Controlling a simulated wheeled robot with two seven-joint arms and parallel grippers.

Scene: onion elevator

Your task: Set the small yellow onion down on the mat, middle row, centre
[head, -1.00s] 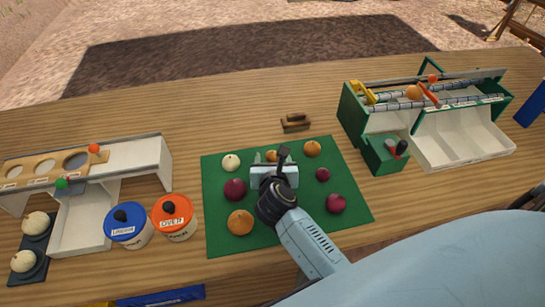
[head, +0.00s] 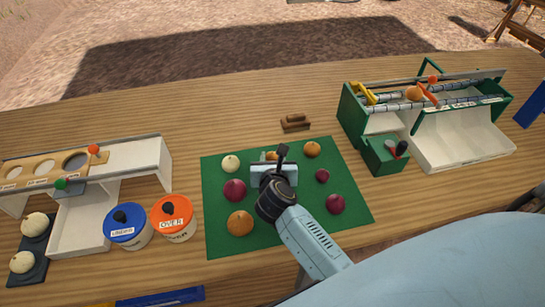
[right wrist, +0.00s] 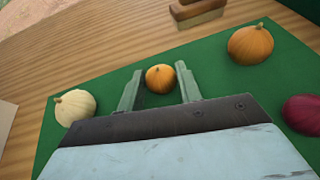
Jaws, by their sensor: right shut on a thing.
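The small yellow onion (right wrist: 159,78) shows between the two fingertips of my right gripper (right wrist: 160,86) in the right wrist view. The right gripper is shut on it. My arm and gripper hide the mat's centre and front middle. I cannot tell whether the onion touches the mat. My left gripper is not in view.
Around it on the mat are a white onion (head: 231,162), orange onions (head: 312,149) (head: 240,222) and red onions (head: 234,189) (head: 322,175) (head: 336,203). A wooden brush-like block (head: 295,122) lies behind. Blue (head: 128,225) and orange (head: 174,218) lidded tubs stand left; a green-framed machine (head: 386,153) stands right.

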